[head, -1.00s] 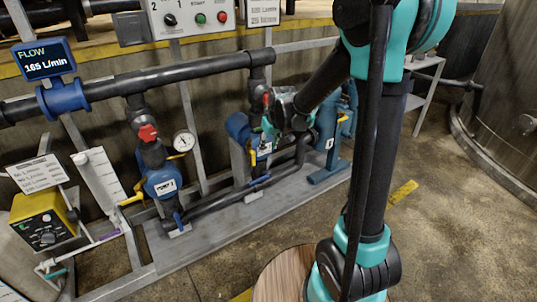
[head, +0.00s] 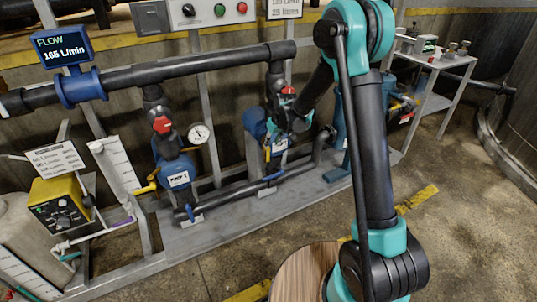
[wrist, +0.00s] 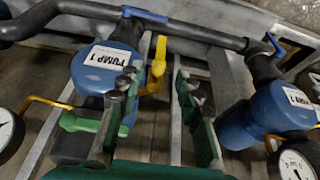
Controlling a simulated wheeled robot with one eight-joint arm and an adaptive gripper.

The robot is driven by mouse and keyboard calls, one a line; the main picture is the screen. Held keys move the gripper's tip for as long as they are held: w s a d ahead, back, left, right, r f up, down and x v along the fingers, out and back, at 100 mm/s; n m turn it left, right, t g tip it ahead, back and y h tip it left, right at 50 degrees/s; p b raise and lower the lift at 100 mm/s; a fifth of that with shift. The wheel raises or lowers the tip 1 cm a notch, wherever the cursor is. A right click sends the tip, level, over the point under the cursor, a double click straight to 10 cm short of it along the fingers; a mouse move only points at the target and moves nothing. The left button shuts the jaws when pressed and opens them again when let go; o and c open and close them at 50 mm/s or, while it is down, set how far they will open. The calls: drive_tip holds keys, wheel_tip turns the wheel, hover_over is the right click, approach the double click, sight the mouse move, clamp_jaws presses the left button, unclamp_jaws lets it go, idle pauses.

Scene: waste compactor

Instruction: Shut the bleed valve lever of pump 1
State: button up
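In the wrist view, the blue pump labelled PUMP 1 (wrist: 100,75) is at left. A bit of yellow, likely the lever (head: 267,153), shows below.
A second blue pump (head: 172,176) stands left, with a yellow lever (head: 146,188) and gauge (head: 200,133). A dark lower pipe (head: 235,192) with blue handles runs in front. The flow display (head: 63,48) reads 165 L/min. Open floor (head: 440,240) lies at right.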

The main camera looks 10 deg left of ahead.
sight(269, 152)
drive_tip(key=x, duration=1)
drive_tip(key=shift+c, duration=0.4)
clamp_jaws()
